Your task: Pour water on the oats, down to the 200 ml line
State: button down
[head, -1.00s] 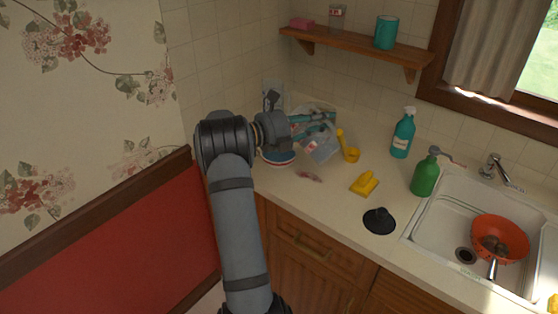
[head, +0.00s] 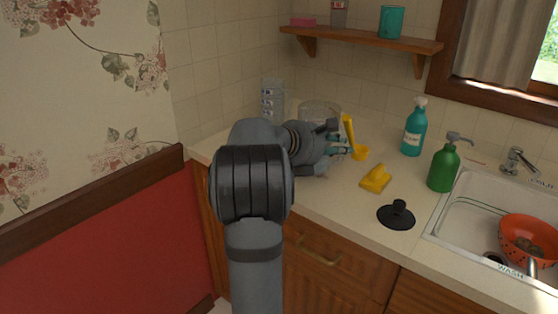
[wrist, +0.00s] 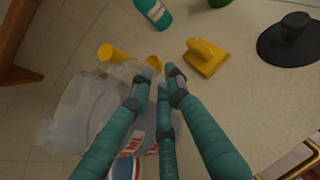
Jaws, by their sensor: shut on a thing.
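A clear jug (wrist: 85,105) with red markings is to the left of my gripper's teal fingers in the wrist view. Its clear rim (head: 318,106) shows behind my gripper in the head view. My gripper (wrist: 160,82) is shut with its fingertips at the jug's near side; the exact grip is hard to see. A round blue, white and red container (wrist: 124,167) is partly hidden under the fingers. I cannot make out the oats, a water level or the 200 ml line.
A yellow scoop (head: 349,132) stands close beside my gripper. A yellow brush-like item (head: 375,179), a black plunger-like item (head: 397,214), a teal spray bottle (head: 414,130) and a green pump bottle (head: 443,166) stand to the right.

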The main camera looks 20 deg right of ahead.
aim_at(341, 128)
jog(key=shift+s, duration=0.1)
notch_tip(341, 128, up, 5)
jog(key=p, duration=0.5)
jog(key=shift+r, duration=0.1)
dwell(0.5)
